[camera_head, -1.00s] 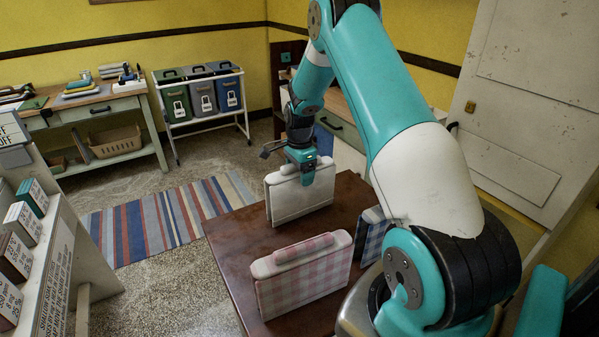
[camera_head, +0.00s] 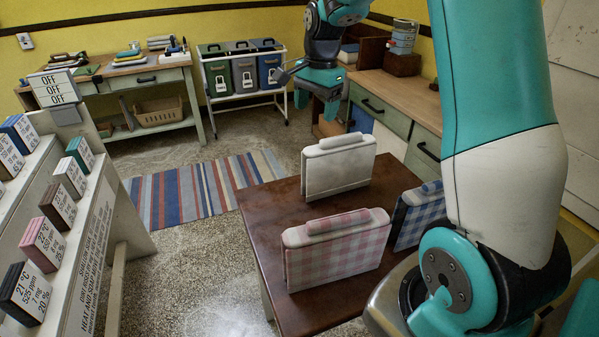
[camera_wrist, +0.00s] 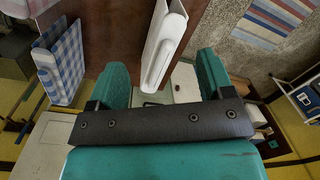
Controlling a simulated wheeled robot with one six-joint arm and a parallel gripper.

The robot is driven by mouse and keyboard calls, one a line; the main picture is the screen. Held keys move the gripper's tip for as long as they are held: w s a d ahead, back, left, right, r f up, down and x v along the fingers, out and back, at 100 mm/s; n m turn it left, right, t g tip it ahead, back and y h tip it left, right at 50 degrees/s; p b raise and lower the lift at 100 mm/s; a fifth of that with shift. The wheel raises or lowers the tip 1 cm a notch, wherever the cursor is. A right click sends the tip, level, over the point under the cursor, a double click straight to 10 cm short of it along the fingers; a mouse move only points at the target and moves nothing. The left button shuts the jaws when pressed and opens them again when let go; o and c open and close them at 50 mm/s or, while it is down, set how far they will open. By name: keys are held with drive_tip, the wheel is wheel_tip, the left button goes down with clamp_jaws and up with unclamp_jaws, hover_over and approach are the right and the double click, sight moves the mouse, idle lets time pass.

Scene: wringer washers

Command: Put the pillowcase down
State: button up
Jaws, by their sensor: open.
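A white folded pillowcase (camera_head: 338,170) with a rolled top ridge stands upright near the far edge of the dark wooden table (camera_head: 240,215). My gripper (camera_head: 322,100) is open and empty, above and beyond the white piece, apart from it. In the wrist view my gripper's two teal fingers (camera_wrist: 160,85) are spread, and the white piece (camera_wrist: 165,40) shows past them. A pink checked folded piece (camera_head: 338,250) stands upright at the table's near side. A blue checked one (camera_head: 418,215) stands at the right, partly hidden by my arm; it also shows in the wrist view (camera_wrist: 60,65).
A rack of three bins (camera_head: 242,75) stands at the back. A workbench (camera_head: 150,80) with a basket is at the back left, a drawer counter (camera_head: 405,100) at the right. A striped rug (camera_head: 205,188) lies on the floor. A panel with labelled boxes (camera_head: 60,230) is at the left.

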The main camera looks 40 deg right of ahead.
drive_tip(key=s+a+r+n+y, duration=0.1)
drive_tip(key=s+a+r+n, duration=0.1)
drive_tip(key=s+a+n, duration=0.45)
drive_tip(key=s+a+r+n, duration=0.2)
drive_tip(key=a+n, duration=0.1)
drive_tip(key=a, duration=0.6)
drive_tip(key=s+a+n+y, duration=0.1)
drive_tip(key=s+a+n, duration=0.4)
drive_tip(key=s, duration=0.4)
drive_tip(key=s+a+n+y, duration=0.1)
drive_tip(key=s+a+n, duration=0.5)
drive_tip(key=s+n, duration=0.2)
drive_tip(key=shift+s+a+g+y, duration=0.2)
drive_tip(key=shift+s+g+y, duration=0.1)
drive_tip(key=shift+s, duration=0.05)
drive_tip(key=shift+c, duration=0.2)
